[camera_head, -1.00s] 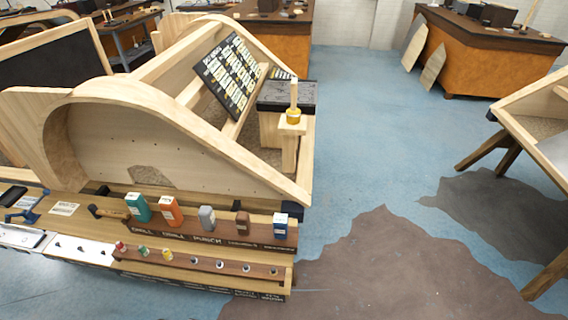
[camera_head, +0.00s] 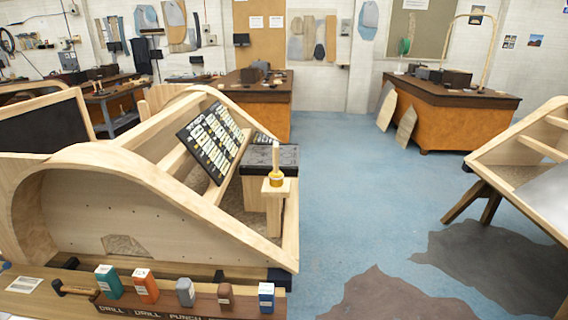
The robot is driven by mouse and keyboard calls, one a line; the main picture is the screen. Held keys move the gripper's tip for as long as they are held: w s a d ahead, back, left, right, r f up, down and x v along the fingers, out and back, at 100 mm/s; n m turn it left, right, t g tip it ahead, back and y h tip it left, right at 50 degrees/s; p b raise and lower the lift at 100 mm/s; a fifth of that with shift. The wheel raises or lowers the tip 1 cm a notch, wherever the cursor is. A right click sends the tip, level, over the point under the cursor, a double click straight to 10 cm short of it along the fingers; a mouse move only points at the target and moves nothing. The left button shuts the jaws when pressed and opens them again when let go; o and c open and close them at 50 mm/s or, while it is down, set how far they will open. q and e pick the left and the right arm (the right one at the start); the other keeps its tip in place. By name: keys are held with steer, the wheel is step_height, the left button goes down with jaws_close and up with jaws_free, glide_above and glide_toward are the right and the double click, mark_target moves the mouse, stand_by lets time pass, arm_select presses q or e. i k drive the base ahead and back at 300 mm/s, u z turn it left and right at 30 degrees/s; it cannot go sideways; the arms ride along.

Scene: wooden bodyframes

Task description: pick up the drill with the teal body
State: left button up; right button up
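The drill with the teal body (camera_head: 109,283) stands upright in the tool rack (camera_head: 170,305) at the lower left, above a "DRILL" label. Only its teal block-like body with a pale top shows. An orange-bodied tool (camera_head: 145,286) stands just to its right, above a second "DRILL" label. Neither of my grippers is in view.
Grey (camera_head: 185,291), brown (camera_head: 225,296) and blue (camera_head: 266,297) tools stand further right in the rack. A hammer (camera_head: 75,290) lies left of the teal drill. A large wooden bodyframe (camera_head: 150,190) rises behind the rack.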

mark_target(109, 280)
steer(key=u, duration=1.5)
